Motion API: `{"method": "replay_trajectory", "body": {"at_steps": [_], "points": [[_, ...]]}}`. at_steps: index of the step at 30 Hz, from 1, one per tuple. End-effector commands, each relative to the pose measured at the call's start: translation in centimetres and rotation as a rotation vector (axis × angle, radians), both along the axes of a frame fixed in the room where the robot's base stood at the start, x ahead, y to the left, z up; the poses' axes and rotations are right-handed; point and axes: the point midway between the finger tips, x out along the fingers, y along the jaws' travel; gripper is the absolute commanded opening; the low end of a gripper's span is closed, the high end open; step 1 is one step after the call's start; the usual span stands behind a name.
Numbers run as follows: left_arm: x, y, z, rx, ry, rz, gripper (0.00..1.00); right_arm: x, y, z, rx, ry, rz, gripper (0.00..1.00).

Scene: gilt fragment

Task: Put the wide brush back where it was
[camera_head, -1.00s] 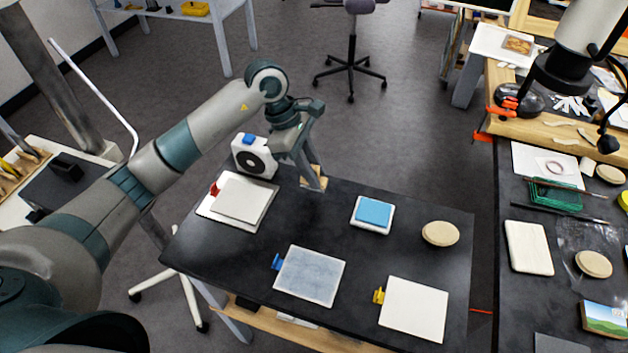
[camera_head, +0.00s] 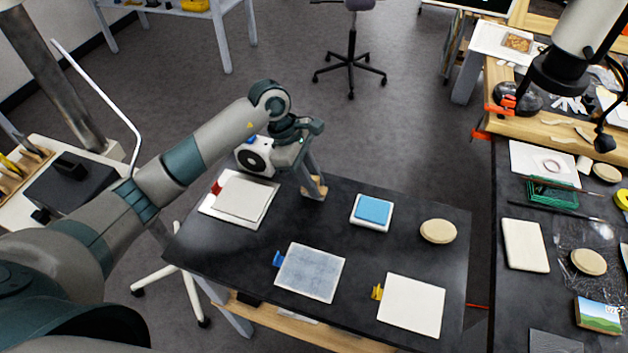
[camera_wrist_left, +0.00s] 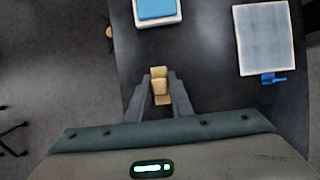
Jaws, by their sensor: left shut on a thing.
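My left gripper (camera_head: 314,186) is shut on the wide brush (camera_head: 316,193), over the far-left part of the dark table (camera_head: 230,258). Only a small tan, wood-coloured part of the brush shows, low between the fingers. In the left wrist view the brush (camera_wrist_left: 159,86) sits between the two fingertips (camera_wrist_left: 158,98). I cannot tell whether it touches the tabletop. My right gripper is not in view.
A white-and-black device (camera_head: 254,158) and white sheets (camera_head: 240,197) are left of the gripper. A blue pad (camera_head: 374,209), round tan disc (camera_head: 438,231), grey-blue panel (camera_head: 310,272) and white panel (camera_head: 411,305) lie on the table. A cluttered bench (camera_head: 511,285) stands right.

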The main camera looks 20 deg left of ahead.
Motion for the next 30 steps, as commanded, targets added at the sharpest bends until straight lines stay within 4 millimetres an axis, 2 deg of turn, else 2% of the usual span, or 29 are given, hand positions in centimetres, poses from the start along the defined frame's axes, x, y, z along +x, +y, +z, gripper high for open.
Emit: {"method": "replay_trajectory", "body": {"at_steps": [1,3,17,19,23,30], "points": [[0.0,0.0,-0.1,0.000,0.000,0.000,0.24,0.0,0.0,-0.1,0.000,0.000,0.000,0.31],[0.0,0.0,0.0,0.000,0.000,0.000,0.38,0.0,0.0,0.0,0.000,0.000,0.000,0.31],[0.0,0.0,0.4,-0.001,0.000,0.000,0.38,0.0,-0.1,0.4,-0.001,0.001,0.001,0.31],[0.1,0.2,0.5,0.000,-0.002,0.000,0.38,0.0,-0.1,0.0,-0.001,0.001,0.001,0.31],[0.2,0.8,1.9,0.001,-0.004,0.000,0.38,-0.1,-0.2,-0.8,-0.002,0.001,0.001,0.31],[0.2,2.5,5.7,0.002,-0.005,0.000,0.38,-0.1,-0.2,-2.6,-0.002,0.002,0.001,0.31]]}}
